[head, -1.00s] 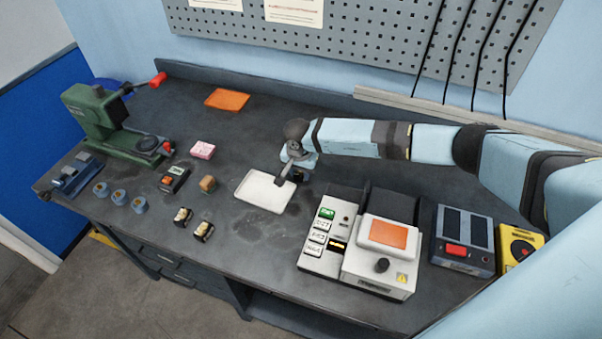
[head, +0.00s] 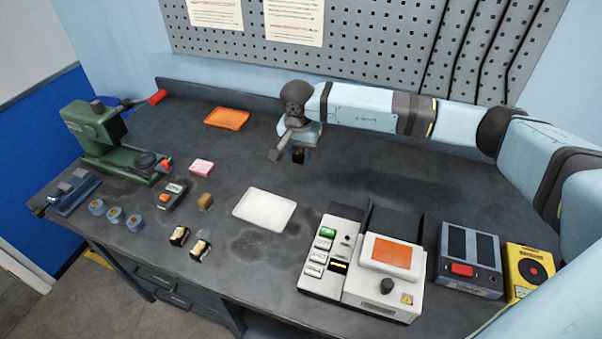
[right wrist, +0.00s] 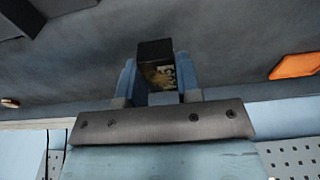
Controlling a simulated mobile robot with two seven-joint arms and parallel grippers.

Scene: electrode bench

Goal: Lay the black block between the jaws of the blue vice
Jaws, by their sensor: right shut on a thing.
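My right gripper (head: 299,151) is shut on a black block (right wrist: 154,50), held above the back middle of the bench. In the right wrist view the block sits between the blue fingers (right wrist: 155,82); it has a dark face and a gold-marked face. In the head view the block (head: 298,157) is small and partly hidden by the gripper. The blue vice (head: 72,193) stands at the far left front of the bench, well away from the gripper. I cannot make out its jaw gap clearly. My left gripper is not in view.
A green press (head: 100,140) stands behind the vice. A white tray (head: 265,208) is bare. A control unit (head: 365,260) stands front right.

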